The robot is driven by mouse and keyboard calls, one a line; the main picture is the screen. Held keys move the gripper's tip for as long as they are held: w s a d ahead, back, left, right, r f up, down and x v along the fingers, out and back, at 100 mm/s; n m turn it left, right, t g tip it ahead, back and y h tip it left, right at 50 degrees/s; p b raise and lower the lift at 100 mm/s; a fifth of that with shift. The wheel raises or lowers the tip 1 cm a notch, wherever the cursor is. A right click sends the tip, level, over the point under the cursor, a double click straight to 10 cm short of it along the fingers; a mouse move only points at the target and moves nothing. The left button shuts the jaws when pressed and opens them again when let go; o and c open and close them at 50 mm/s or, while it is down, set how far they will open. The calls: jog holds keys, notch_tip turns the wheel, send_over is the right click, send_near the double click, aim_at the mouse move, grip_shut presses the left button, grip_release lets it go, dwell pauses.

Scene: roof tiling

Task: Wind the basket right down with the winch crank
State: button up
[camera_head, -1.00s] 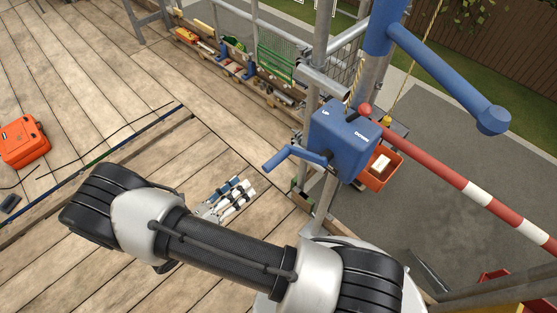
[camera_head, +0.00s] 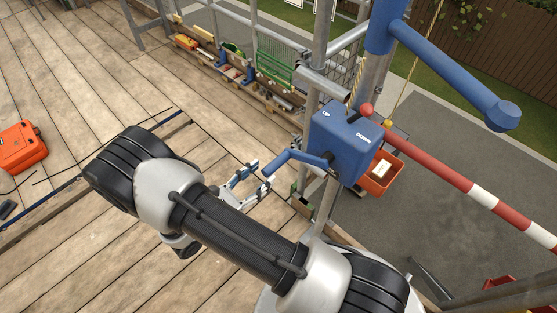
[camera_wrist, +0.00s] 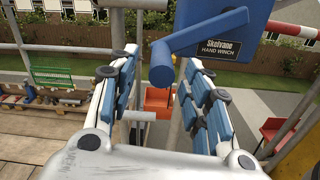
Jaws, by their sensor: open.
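The blue winch (camera_head: 345,140), marked UP and DOWN, is fixed to the scaffold. Its blue crank (camera_head: 295,157) sticks out to the left, and its grip end faces me in the wrist view (camera_wrist: 162,66). My gripper (camera_head: 257,178) is open, with its fingertips close to the crank's grip. In the wrist view the two blue-padded fingers (camera_wrist: 160,75) stand either side of the grip, with gaps showing. The orange basket (camera_head: 374,187) hangs beyond the winch with a pale item in it. It shows partly between my fingers in the wrist view (camera_wrist: 157,97).
A blue hoist post and arm (camera_head: 445,75) rise above the winch. A red-and-white bar (camera_head: 445,170) crosses at the right. Toe boards and a green rack (camera_head: 275,62) line the deck edge. An orange case (camera_head: 20,147) lies on the planks at left.

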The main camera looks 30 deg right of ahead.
aim_at(286, 152)
jog(key=x, duration=0.8)
jog(key=shift+d+b, duration=0.1)
jog(key=shift+b, duration=0.25)
jog(key=c, duration=0.7)
jog(key=shift+w+r, duration=0.1)
grip_shut()
